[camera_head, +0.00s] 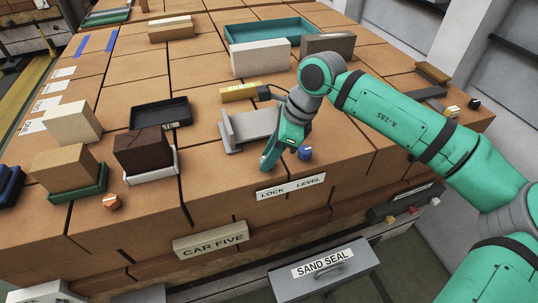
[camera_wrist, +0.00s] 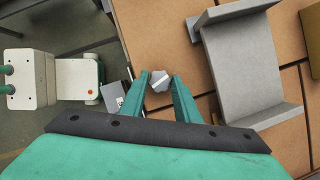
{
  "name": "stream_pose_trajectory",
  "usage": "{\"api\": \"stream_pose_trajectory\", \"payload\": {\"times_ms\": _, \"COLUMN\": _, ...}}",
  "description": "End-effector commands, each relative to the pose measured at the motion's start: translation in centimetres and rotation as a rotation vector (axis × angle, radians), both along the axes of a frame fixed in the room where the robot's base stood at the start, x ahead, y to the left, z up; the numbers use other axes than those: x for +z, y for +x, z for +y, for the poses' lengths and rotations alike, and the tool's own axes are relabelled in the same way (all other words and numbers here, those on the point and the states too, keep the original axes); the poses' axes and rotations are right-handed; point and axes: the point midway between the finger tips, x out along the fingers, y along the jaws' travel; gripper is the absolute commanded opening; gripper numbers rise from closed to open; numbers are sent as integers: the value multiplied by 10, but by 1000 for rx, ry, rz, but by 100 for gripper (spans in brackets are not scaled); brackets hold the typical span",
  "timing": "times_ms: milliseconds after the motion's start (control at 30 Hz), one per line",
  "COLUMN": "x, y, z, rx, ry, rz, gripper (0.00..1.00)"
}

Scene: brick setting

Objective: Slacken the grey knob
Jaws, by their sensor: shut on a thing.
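The grey knob (camera_wrist: 160,81) is a small faceted piece with a white stripe across its top, in the wrist view. My gripper (camera_wrist: 162,79) has its two green fingers on either side of it, shut on it. In the head view my gripper (camera_head: 269,162) points down at the front edge of the brick top, above the LOCK end of a white LOCK / LEVEL label (camera_head: 290,187). The knob is hidden behind the fingers there. A blue knob (camera_head: 305,153) stands just right of my gripper, above the LEVEL end.
A grey bracket (camera_head: 250,126) lies close behind my gripper; it also shows in the wrist view (camera_wrist: 252,65). A yellow block (camera_head: 240,92) is beyond it. A black tray (camera_head: 160,113), a dark brown block (camera_head: 142,149) and an orange knob (camera_head: 111,201) are to the left.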

Motion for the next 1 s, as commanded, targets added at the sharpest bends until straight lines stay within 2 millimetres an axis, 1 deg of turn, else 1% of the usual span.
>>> {"api": "stream_pose_trajectory", "payload": {"times_ms": 700, "x": -1, "y": 5, "z": 0, "rx": 680, "ry": -3, "rz": 3, "gripper": 6}}
{"api": "stream_pose_trajectory", "payload": {"times_ms": 1000, "x": -1, "y": 7, "z": 1, "rx": 937, "ry": -3, "rz": 1, "gripper": 6}}
